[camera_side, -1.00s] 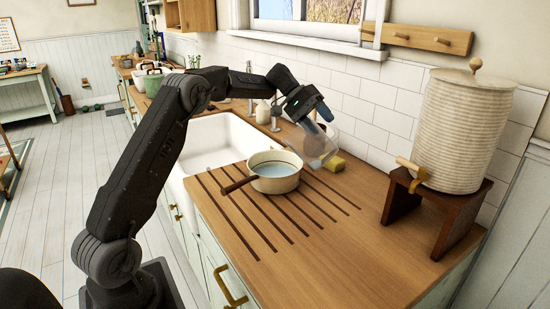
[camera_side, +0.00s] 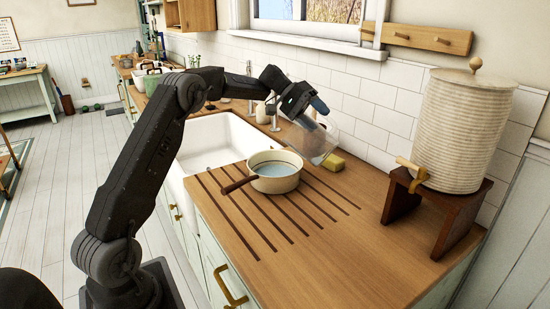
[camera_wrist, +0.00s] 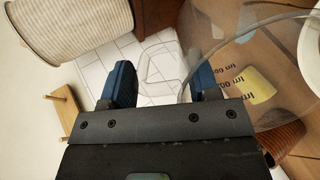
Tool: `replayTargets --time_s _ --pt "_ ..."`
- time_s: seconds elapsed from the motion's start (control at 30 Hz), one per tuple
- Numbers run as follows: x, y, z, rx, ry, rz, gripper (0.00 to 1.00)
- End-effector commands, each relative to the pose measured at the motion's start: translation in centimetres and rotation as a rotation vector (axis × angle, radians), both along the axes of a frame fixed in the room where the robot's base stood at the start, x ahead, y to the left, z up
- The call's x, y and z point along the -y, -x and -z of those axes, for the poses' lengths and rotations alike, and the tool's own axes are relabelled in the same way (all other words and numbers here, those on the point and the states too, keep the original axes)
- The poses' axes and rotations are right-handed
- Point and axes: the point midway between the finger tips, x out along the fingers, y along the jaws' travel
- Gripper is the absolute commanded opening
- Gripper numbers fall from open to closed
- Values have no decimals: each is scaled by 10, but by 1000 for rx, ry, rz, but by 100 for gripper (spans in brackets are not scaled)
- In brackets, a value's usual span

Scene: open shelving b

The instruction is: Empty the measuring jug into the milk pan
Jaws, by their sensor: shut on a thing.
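The clear measuring jug (camera_side: 326,152) is held tilted in the air, above the counter to the right of the milk pan in the side view. In the wrist view the jug (camera_wrist: 222,50) fills the right side, with dark volume marks; I see no liquid in it. My gripper (camera_side: 316,105) is shut on its clear handle, which shows between the blue fingers in the wrist view (camera_wrist: 160,80). The cream milk pan (camera_side: 275,184) stands upright on the grooved worktop, its brown handle pointing left. Pale bluish liquid lies inside it. The jug's lower end is beside the pan, not over it.
A yellow sponge (camera_side: 334,163) lies on the counter behind the jug. A ribbed crock (camera_side: 462,130) with a tap sits on a dark wooden stand (camera_side: 440,220) at the right. The white sink (camera_side: 215,140) is left of the pan. The front worktop is clear.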

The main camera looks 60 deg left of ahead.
Motion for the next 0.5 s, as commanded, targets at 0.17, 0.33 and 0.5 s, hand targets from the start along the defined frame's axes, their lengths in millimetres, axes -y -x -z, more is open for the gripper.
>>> replayTargets --time_s 0.17,0.33,0.5 --pt "-3 2 -4 16 23 -1 0" --pt "-5 3 -6 28 45 -1 0" --pt "-7 4 -8 41 65 0 0"
